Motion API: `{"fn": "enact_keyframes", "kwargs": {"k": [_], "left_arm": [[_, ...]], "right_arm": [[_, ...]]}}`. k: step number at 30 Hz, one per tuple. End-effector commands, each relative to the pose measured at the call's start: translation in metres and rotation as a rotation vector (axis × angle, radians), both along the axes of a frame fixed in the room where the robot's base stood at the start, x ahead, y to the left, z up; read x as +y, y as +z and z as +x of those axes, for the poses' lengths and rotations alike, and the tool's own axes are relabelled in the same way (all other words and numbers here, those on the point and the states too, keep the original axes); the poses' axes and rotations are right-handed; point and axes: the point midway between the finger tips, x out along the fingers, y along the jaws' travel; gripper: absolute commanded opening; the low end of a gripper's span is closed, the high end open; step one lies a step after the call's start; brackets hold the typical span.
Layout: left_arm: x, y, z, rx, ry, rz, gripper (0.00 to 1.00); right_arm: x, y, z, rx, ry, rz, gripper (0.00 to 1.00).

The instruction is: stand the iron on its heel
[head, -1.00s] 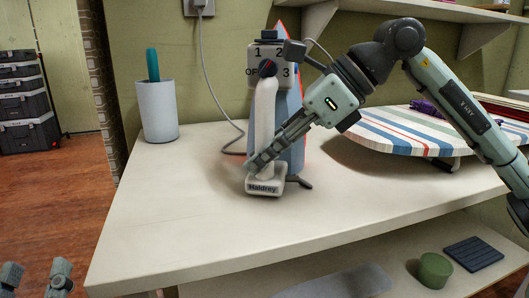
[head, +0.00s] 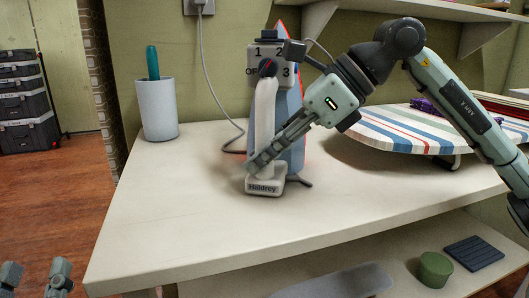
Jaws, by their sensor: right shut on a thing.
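The iron (head: 290,125) stands upright on the white worktop (head: 210,215), its pointed tip up and its white handle (head: 265,110) facing me. Its heel, labelled "Haldrey" (head: 264,187), is at the worktop, and its dial is near the top. My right gripper (head: 262,163) reaches in from the right and is shut on the lower part of the iron's handle. The far side of the iron is hidden. My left gripper (head: 36,272) is at the bottom left corner, low in front of the worktop, with its fingers apart and empty.
A grey cup (head: 157,110) with a teal-handled tool stands left of the iron. A striped ironing board (head: 395,132) lies to the right. A cord runs from the wall outlet (head: 198,5) down behind the iron. The worktop's front left is clear.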

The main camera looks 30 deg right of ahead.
Motion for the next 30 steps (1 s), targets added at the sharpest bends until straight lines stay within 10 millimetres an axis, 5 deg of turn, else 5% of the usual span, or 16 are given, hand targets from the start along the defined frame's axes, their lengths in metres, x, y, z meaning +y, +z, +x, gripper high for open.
{"fn": "enact_keyframes", "kwargs": {"k": [4, 5, 11, 21, 30], "left_arm": [[0.0, 0.0, 0.0, 0.0, 0.0, 0.0, 0.4], [0.0, 0.0, 0.0, 0.0, 0.0, 0.0, 0.4], [0.0, 0.0, 0.0, 0.0, 0.0, 0.0, 0.4], [0.0, 0.0, 0.0, 0.0, 0.0, 0.0, 0.4], [0.0, 0.0, 0.0, 0.0, 0.0, 0.0, 0.4]], "right_arm": [[0.0, 0.003, 0.001, -0.009, -0.001, 0.001, 0.0], [0.0, 0.003, 0.001, -0.009, -0.001, 0.001, 0.26], [0.0, 0.002, 0.0, -0.004, -0.001, 0.002, 0.49], [-0.002, 0.0, -0.002, 0.009, -0.001, -0.001, 0.49], [-0.029, 0.038, -0.026, 0.003, -0.004, -0.002, 0.49]]}}
